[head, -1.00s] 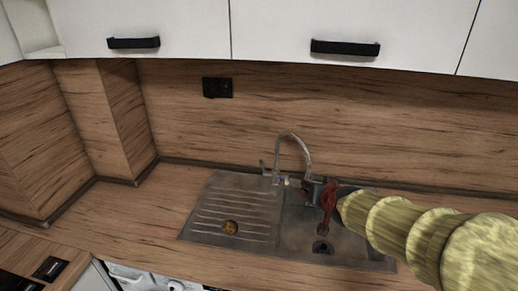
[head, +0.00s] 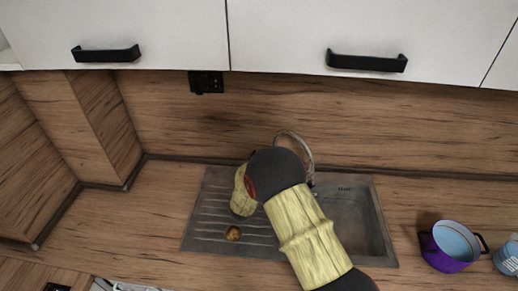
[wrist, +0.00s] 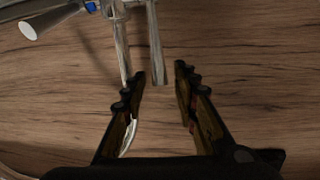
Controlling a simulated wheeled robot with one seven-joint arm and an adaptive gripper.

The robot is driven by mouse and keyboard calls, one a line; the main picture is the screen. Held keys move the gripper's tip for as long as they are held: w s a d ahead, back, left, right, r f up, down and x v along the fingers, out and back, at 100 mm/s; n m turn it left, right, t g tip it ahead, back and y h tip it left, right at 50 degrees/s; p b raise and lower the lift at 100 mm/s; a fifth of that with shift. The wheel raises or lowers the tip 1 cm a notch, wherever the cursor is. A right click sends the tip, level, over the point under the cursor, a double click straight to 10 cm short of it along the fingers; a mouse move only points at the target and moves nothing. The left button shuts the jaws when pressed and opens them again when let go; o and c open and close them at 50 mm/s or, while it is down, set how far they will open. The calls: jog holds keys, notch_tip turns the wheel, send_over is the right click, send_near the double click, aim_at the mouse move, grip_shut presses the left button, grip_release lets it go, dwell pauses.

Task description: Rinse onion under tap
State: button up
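The onion (head: 233,233), small, round and orange-brown, lies on the ribbed drainboard of the grey sink unit (head: 210,215). The chrome tap (head: 296,137) stands at the back of the sink. It is partly hidden by my arm in the head view. In the wrist view the tap (wrist: 120,45) is at the top, with its pipe ahead of and between the fingertips. My gripper (wrist: 160,72) is open, with no object held between its fingers. I cannot tell whether it touches the tap. My gripper is hidden behind my arm in the head view.
A purple pot (head: 447,255) with a light blue inside stands on the counter right of the sink, with a blue-and-white container (head: 508,257) beside it. White cupboards (head: 300,35) with black handles hang above. The counter left of the sink (head: 110,225) is clear.

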jog(key=shift+t+h, duration=0.5)
jog(key=shift+w+d+f+p, duration=0.25)
jog(key=shift+w+f, duration=0.25)
jog(key=shift+w, duration=0.5)
jog(key=shift+w+d+f+p, duration=0.25)
jog(key=shift+w+f, duration=0.25)
jog(key=shift+w, duration=0.45)
jog(key=shift+w+d+f+p, duration=0.2)
jog(key=shift+w+f, duration=0.3)
jog(key=shift+w, duration=0.5)
jog(key=shift+c, duration=0.9)
grip_shut()
